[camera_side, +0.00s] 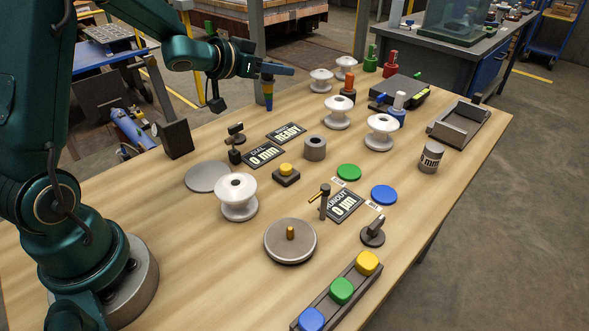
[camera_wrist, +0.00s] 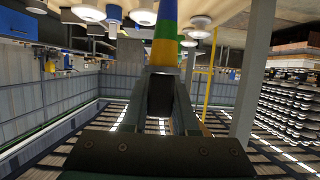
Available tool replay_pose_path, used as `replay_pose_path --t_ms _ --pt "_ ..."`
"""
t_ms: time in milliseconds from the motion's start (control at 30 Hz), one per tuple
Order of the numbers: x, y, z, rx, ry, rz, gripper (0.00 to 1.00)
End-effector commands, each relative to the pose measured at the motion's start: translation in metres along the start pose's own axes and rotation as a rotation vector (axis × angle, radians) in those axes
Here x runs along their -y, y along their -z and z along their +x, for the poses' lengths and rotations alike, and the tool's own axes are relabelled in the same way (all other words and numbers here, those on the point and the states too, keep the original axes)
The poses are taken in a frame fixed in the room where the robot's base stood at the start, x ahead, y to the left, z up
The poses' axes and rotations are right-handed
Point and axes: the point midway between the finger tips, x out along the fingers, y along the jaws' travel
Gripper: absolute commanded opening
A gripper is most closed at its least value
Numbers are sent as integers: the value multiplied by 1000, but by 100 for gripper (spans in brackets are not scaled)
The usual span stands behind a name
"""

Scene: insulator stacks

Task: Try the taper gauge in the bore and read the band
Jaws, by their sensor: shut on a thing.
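My gripper (camera_side: 272,69) is in the air above the far left part of the table and is shut on the taper gauge (camera_side: 268,95). The gauge hangs down from the jaws, clear of the table. In the wrist view the gauge (camera_wrist: 163,38) shows yellow, green and blue bands, with yellow nearest the jaws (camera_wrist: 160,92). A white spool-shaped insulator (camera_side: 238,197) with a dark bore in its top stands upright at the left of the table. A grey ring (camera_side: 315,148) with an open hole stands near the middle. The gauge is apart from both.
Displays read "DIAL 0 mm" (camera_side: 263,154), "READY" (camera_side: 286,132) and "RUNOUT 0 µm" (camera_side: 343,205). More insulators (camera_side: 380,133) stand at the back. A round plate with a peg (camera_side: 290,241) and a rail of coloured buttons (camera_side: 340,291) are in front. The front left table is clear.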

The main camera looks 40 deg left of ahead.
Motion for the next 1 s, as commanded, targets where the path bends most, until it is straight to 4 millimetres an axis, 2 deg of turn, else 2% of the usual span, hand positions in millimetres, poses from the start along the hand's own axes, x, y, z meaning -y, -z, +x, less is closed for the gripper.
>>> replay_pose_path --t_ms 200,267,367,467,600,700,800,900,1000 --pt "7 6 -8 -8 -14 5 0" --pt "1 6 -10 -16 -46 19 0" --pt "-21 1 -19 -22 -151 66 0" --pt "-50 -8 -42 -30 -301 134 0" --pt "-87 -23 -89 -28 -512 215 0" --pt "-106 -35 -121 -18 -630 250 0" --pt "-119 -44 -148 -5 -714 273 0" --pt "-124 -51 -166 6 -754 290 0" --pt "-122 -51 -170 7 -740 300 0"
